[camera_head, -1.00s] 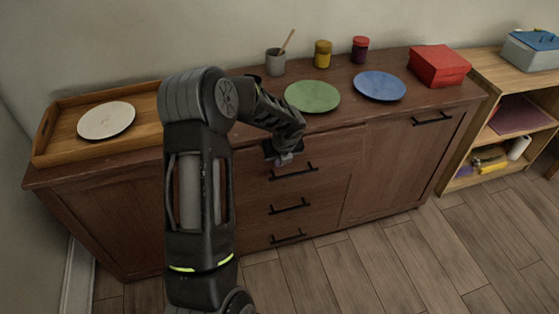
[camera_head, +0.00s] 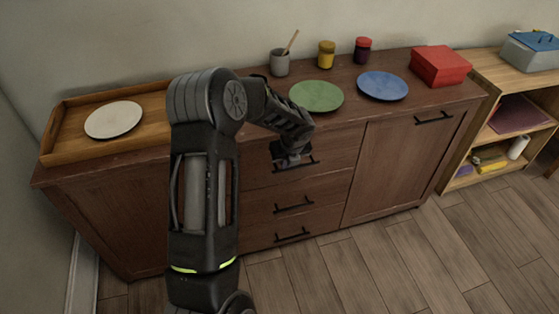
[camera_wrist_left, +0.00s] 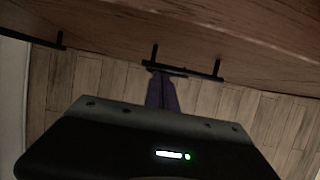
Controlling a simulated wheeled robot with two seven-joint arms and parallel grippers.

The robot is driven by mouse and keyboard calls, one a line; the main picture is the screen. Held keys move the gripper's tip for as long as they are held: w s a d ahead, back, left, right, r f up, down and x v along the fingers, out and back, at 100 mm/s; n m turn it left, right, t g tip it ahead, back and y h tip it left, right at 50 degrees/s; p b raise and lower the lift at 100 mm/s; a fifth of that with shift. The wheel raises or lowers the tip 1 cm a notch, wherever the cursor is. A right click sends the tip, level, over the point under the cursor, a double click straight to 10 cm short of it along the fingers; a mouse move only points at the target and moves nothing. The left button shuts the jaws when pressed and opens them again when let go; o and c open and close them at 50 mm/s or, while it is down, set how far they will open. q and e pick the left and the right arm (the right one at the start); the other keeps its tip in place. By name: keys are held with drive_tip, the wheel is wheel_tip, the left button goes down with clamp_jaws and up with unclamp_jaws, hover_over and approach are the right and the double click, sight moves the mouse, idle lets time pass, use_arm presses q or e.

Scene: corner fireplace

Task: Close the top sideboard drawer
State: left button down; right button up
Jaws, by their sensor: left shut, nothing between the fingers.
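The brown wooden sideboard (camera_head: 160,222) stands against the wall. Its top drawer (camera_head: 340,152) is on the left of the door, above two more drawers, and its front looks about flush with them. My left gripper (camera_head: 291,161) is at the drawer's dark bar handle (camera_head: 311,162) and hides part of it. In the left wrist view the shut, empty fingers (camera_wrist_left: 162,90) point at the handle (camera_wrist_left: 190,71), their tips at or very near it; I cannot tell whether they touch. My right gripper is not in view.
On the sideboard top are a wooden tray (camera_head: 65,128) with a white plate (camera_head: 114,120), a green plate (camera_head: 316,96), a blue plate (camera_head: 382,86), a grey cup (camera_head: 279,65), two jars and a red box (camera_head: 440,66). An open shelf (camera_head: 490,68) stands on the right. The floor in front is clear.

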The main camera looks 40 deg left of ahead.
use_arm(q)
drive_tip(key=v, duration=0.8)
drive_tip(key=shift+r, duration=0.45)
drive_tip(key=shift+w+d, duration=0.1)
